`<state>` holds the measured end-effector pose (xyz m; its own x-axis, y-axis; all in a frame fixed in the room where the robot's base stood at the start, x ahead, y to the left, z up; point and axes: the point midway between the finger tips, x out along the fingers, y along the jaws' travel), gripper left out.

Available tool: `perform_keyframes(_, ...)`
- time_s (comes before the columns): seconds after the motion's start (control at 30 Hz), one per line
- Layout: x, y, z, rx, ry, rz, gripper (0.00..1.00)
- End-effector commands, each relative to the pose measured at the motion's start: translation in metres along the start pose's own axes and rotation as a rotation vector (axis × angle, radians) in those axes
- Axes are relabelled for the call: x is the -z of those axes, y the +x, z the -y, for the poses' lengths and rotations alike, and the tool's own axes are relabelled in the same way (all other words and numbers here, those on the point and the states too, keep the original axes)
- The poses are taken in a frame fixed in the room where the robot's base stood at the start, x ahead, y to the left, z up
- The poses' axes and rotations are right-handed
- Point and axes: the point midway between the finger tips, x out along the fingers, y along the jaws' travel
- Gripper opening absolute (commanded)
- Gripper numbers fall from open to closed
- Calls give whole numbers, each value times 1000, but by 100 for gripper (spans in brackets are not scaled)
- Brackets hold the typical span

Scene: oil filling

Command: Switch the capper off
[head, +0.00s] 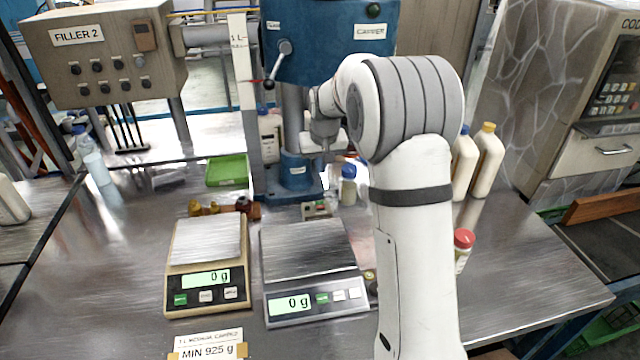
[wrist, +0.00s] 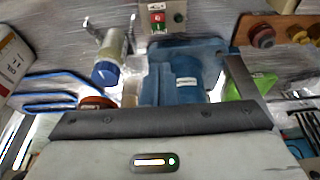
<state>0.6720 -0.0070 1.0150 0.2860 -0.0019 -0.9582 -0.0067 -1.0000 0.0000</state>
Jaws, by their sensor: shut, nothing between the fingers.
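The capper (head: 330,45) is a blue machine on a column at the back of the bench, with a lever at its left. A dark green lamp or button (head: 374,10) sits on its upper right; I cannot tell if it is lit. A small switch box (head: 318,209) lies in front of the capper's blue base (head: 296,175). In the wrist view the switch box (wrist: 160,17) shows a green and a red button and a dark knob. My gripper (head: 325,150) is shut and empty, above and behind the box, in front of the column, apart from the box. Its fingertips are unclear.
A blue-capped bottle (head: 348,186) stands right of the base. Two scales (head: 208,285) (head: 312,250) stand in front, both reading 0 g. A green tray (head: 227,170) lies left. White bottles (head: 487,160) and a red-capped bottle (head: 463,250) stand right of my arm.

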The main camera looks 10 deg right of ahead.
Motion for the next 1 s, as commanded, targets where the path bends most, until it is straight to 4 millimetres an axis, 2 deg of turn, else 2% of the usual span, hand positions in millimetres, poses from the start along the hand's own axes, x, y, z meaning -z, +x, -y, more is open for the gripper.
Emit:
perform_keyframes(0.17, -2, 29, 1, 1, -2, 7, 0)
perform_keyframes(0.4, -2, 81, 2, 1, -2, 7, 0)
perform_keyframes(0.6, -7, 114, 2, 1, -3, 5, 0)
perform_keyframes(0.8, -11, 130, 2, 1, -3, 2, 0)
perform_keyframes(1.0, -12, 133, 2, 1, -3, 1, 0)
